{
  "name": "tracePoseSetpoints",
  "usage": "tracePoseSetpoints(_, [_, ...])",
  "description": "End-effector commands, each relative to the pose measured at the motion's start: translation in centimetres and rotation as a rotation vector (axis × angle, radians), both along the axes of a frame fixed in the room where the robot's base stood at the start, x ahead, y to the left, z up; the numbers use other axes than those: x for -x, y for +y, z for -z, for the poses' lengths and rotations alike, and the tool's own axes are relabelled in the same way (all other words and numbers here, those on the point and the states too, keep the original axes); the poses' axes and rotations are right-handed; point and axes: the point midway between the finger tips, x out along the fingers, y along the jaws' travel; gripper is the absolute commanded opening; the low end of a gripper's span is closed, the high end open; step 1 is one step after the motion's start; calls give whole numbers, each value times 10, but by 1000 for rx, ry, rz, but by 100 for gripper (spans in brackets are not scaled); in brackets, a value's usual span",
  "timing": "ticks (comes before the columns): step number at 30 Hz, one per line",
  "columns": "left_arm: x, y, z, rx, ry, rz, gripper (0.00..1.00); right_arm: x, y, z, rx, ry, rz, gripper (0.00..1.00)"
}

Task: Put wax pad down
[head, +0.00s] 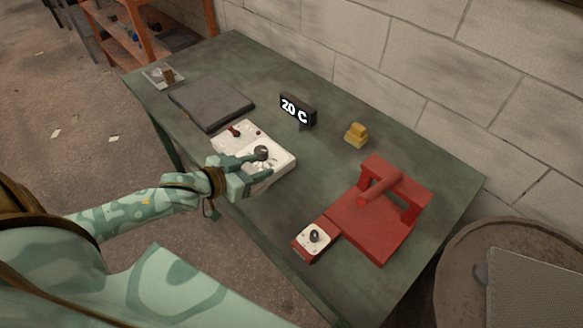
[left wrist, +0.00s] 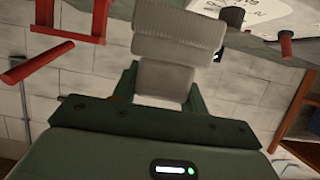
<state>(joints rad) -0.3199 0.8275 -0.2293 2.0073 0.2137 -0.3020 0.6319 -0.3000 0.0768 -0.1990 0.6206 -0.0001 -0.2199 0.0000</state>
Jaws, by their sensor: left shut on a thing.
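My left gripper (head: 258,166) is over the front edge of the white plate (head: 228,135). In the left wrist view, its fingers are shut on a pale grey pad (left wrist: 178,38) with a ridged edge, which looks like the wax pad. In the head view the held pad is hard to tell from the white plate behind it. I cannot tell whether the pad touches the plate. A dark round knob (head: 261,152) shows just beyond the fingers. My right gripper is in neither view.
On the green bench (head: 310,165) are a dark slab (head: 211,102), a 20 C display (head: 297,110), a yellow block (head: 356,134) and a red frame (head: 375,215). A small white-topped piece with a knob (head: 314,238) adjoins the frame. Bare bench lies between plate and frame.

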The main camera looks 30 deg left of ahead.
Motion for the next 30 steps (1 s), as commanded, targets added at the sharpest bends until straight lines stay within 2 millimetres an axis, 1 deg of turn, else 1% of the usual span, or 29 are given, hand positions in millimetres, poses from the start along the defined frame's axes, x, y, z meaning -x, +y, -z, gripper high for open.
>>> tracePoseSetpoints(1, [-9, -9, 4, 3, -4, 1, 20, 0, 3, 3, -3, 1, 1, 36])
tracePoseSetpoints(7, [-36, -43, 24, 2, -4, 1, 20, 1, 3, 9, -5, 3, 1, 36])
tracePoseSetpoints(9, [-42, -50, 40, 1, -1, 0, 20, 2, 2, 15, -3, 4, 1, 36])
tracePoseSetpoints(12, [-50, -59, 56, 2, 1, 0, 20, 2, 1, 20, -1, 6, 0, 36])
tracePoseSetpoints(16, [-58, -68, 69, 0, 0, 0, 20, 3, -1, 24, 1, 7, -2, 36])
tracePoseSetpoints(20, [-61, -72, 74, 0, -1, 0, 20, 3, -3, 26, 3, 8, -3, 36])
tracePoseSetpoints(23, [-67, -80, 87, 2, 0, 0, 20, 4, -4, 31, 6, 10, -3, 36])
tracePoseSetpoints(24, [-66, -78, 96, -1, 2, 0, 20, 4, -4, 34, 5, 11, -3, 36])
tracePoseSetpoints(27, [-66, -78, 110, -1, 2, 1, 20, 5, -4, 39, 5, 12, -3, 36])
tracePoseSetpoints(30, [-65, -78, 114, 0, 0, 2, 20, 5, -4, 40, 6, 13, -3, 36])
